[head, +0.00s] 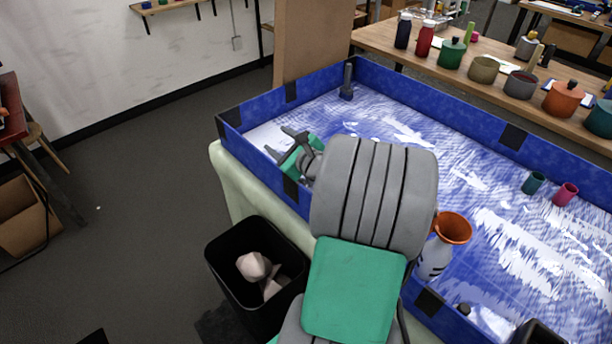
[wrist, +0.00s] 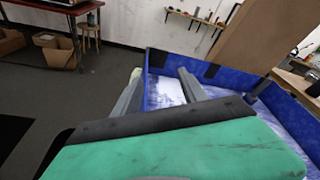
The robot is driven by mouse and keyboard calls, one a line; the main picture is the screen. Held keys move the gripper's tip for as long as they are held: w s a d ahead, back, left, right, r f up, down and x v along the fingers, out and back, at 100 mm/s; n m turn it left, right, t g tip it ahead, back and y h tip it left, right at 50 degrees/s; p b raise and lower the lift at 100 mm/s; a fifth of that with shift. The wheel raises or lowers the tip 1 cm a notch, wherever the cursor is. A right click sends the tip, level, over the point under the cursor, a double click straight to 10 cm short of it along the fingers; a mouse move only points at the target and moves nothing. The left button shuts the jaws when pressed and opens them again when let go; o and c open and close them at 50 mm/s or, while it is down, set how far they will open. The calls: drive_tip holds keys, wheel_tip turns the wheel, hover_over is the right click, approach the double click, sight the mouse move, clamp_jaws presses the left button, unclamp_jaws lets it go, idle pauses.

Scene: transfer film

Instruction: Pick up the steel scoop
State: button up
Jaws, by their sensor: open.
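My gripper (head: 281,142) is open and empty, over the near left corner of the blue-walled tray (head: 465,110). Its two fingers also show apart in the wrist view (wrist: 160,78), with only the tray wall and its white-and-blue floor between and beyond them. A dark grey upright piece (head: 347,82) stands in the tray's far left corner, apart from my gripper; I cannot tell whether it is the steel scoop. It seems to show at the right in the wrist view (wrist: 258,90). No other scoop is clear; my arm hides part of the tray.
A white bottle with an orange funnel top (head: 452,228) stands in the tray beside my arm. Teal (head: 534,183) and pink (head: 566,194) cups are at the right. A black bin (head: 225,270) is below the tray. Several pots line the wooden bench (head: 385,37) behind.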

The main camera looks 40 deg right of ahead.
drive_tip(key=s+d+m+t+h, duration=0.1)
drive_tip(key=s+d+m+h, duration=0.35)
drive_tip(key=d+m, duration=0.45)
wheel_tip(320, 180, down, 7)
drive_tip(key=b, duration=0.2)
drive_tip(key=x, duration=0.7)
drive_tip(key=shift+w+r+p, duration=0.2)
drive_tip(key=shift+r+p, duration=0.1)
drive_tip(key=shift+r, duration=0.2)
drive_tip(key=shift+a, duration=0.1)
drive_tip(key=shift+c, duration=0.2)
clamp_jaws()
